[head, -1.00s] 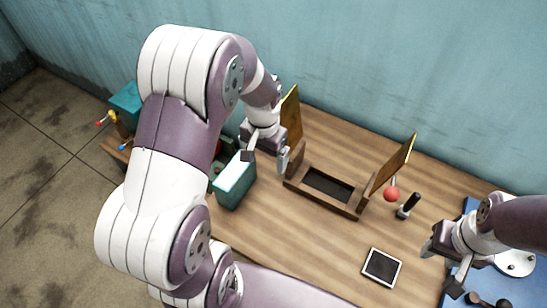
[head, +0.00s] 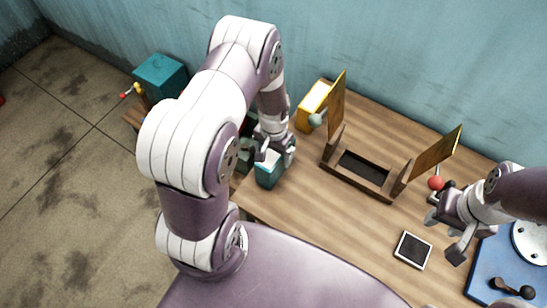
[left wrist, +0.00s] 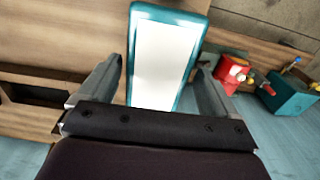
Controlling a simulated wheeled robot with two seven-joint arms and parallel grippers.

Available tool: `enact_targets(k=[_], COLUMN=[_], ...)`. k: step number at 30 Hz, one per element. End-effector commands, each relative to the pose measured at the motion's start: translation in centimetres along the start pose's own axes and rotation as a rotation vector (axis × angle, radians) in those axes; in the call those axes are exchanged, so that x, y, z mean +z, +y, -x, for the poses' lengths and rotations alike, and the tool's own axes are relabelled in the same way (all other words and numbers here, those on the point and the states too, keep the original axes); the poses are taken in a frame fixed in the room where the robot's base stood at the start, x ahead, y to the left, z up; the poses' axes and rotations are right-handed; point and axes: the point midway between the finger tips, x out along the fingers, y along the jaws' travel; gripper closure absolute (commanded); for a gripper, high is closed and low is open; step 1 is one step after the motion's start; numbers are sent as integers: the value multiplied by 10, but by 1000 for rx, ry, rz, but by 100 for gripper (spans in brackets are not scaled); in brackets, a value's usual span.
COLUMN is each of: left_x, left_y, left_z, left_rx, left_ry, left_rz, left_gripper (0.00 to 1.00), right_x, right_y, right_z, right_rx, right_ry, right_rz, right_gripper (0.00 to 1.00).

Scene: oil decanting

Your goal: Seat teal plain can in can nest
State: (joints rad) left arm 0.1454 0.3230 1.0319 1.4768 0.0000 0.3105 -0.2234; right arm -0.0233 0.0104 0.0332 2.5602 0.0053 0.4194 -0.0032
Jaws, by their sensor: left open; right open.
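The teal can (head: 267,172) stands near the left end of the wooden table, a box shape with a pale top. In the left wrist view the teal can (left wrist: 167,52) shows its white top and teal rim between my fingers. My left gripper (head: 272,152) is open over it, one finger on each side; I cannot tell whether they touch it. A wooden frame with a dark recess (head: 330,160), apparently the can nest, stands to the right, its recess empty. My right gripper (head: 444,237) is open and empty at the right, near the dark tablet.
Upright golden boards (head: 336,105) flank the frame. A yellow container (head: 312,106) stands behind the left one. A red ball (head: 436,183), a white-rimmed dark tablet (head: 413,250) and a blue board (head: 490,265) are at the right. Another teal box (head: 160,74) is beyond the table's left end.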

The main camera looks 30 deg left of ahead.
Motion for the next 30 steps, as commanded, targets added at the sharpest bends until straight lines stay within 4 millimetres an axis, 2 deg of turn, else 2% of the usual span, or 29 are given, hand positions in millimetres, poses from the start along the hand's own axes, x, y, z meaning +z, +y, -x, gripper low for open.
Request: enact_targets(k=[4,5,6,13,23,26,30], left_x=[0,0,0,0,-2,-2,-3], left_y=[0,0,0,0,0,0,0], left_z=[0,0,0,0,6,23,57], left_rx=[0,0,0,0,-1,-2,-2], left_ry=[1,1,1,1,5,8,9], left_rz=[0,0,0,0,0,0,0], left_gripper=[8,12,25,100,100,100,100], right_x=[0,0,0,0,0,1,2], right_y=[0,0,0,0,0,0,0], right_z=[-1,-1,-1,-1,-2,-7,-14], right_rx=[0,0,0,0,0,0,0], right_ry=[-1,-1,-1,0,0,0,0], right_rz=[0,0,0,0,0,0,0], right_gripper=[57,57,57,57,57,57,57])
